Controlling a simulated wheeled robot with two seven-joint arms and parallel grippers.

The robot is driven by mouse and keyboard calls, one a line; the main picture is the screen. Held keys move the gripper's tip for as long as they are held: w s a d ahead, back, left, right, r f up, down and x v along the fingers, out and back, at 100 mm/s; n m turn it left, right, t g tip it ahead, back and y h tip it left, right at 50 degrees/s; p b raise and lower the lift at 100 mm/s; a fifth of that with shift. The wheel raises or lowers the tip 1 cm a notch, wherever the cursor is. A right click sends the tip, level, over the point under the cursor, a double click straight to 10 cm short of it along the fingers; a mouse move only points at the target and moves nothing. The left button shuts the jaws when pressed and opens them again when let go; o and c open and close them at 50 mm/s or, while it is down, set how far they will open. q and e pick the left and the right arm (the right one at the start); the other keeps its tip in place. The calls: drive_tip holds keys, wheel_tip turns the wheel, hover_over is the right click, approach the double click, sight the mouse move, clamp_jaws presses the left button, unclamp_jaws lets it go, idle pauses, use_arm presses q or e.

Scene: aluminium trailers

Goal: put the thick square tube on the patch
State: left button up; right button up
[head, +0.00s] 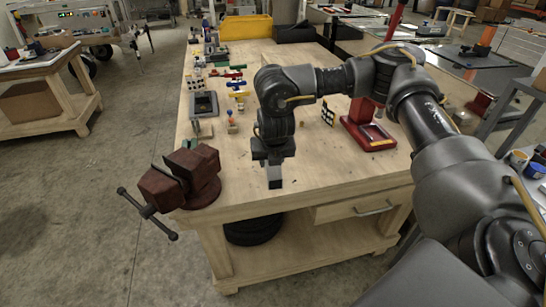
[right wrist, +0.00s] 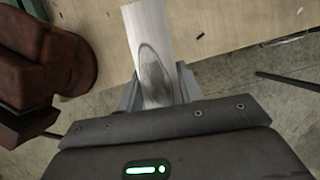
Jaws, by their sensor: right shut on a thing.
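My right gripper (head: 274,172) hangs over the front part of the wooden workbench, just right of the vise. In the right wrist view its fingers (right wrist: 160,92) are shut on a pale metal square tube (right wrist: 147,25), which sticks out beyond the fingertips. A dark oval mark shows on the tube's face; I cannot tell whether it is a stain or a reflection. In the head view the tube is hard to tell from the gripper. I cannot make out the patch in either view. My left gripper is not in view.
A rusty red vise (head: 180,181) with a long handle stands at the bench's front left corner. Several small parts and a dark tray (head: 204,104) lie along the left side. A red stand (head: 368,133) and a checkered card (head: 328,114) are at the right. The workbench (head: 335,165) has bare wood at front.

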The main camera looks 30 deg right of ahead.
sight(269, 186)
drive_tip(key=s+a+f+m, duration=0.1)
drive_tip(key=m, duration=0.1)
drive_tip(key=s+a+f+m+g+h, duration=0.1)
drive_tip(key=f+m, duration=0.1)
drive_tip(key=m, duration=0.1)
drive_tip(key=s+a+f+m+g+h, duration=0.1)
drive_tip(key=s+m, duration=0.1)
drive_tip(key=shift+a+f, duration=0.2)
drive_tip(key=shift+f, duration=0.2)
drive_tip(key=s+a+f+m+g+y, duration=0.2)
drive_tip(key=s+m, duration=0.5)
drive_tip(key=m, duration=0.5)
drive_tip(key=s+a+f+m+g+y, duration=0.1)
drive_tip(key=s+a+f+m+g, duration=0.3)
drive_tip(key=s+f+m, duration=0.3)
drive_tip(key=s+a+m, duration=0.1)
drive_tip(key=m, duration=0.4)
drive_tip(key=shift+g+y, duration=0.3)
drive_tip(key=shift+y, duration=0.1)
